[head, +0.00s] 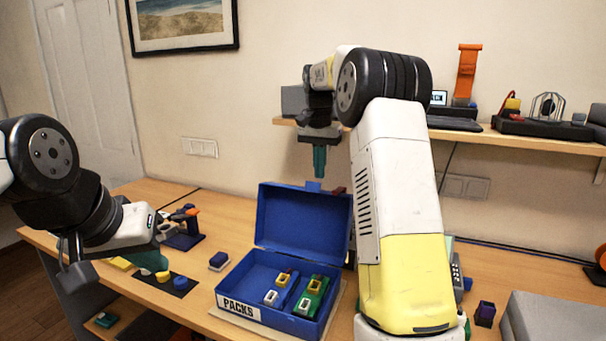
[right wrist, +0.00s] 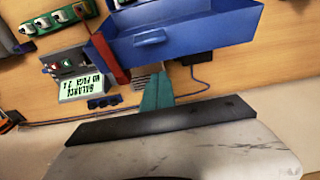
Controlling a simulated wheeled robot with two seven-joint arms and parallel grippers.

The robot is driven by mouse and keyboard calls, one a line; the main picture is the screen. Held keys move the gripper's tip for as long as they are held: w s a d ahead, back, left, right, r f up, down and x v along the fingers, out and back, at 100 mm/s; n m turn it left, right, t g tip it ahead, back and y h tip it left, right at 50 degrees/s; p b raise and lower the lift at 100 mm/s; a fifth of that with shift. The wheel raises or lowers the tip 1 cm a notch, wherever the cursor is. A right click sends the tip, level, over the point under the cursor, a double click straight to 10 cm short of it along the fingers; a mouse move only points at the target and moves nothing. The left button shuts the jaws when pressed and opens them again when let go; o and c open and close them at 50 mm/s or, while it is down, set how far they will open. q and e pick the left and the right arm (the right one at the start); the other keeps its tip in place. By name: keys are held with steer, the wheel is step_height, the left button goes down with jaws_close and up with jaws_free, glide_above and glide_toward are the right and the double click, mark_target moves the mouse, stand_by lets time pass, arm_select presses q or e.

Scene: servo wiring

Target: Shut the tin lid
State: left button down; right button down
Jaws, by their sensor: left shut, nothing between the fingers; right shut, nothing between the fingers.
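The blue tin (head: 262,311) labelled PACKS stands on the table with its lid (head: 303,220) raised, roughly upright at the back. My left gripper (head: 152,261) is shut and empty, low at the left, apart from the tin.
A shelf (head: 540,142) with devices runs along the wall. My right arm hides the table right of the tin.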

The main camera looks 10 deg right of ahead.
steer(key=shift+s+a, duration=0.5)
steer(key=shift+s, duration=0.3)
steer(key=shift+s+a, duration=0.5)
steer(key=shift+s, duration=0.3)
steer(key=shift+f, duration=0.1)
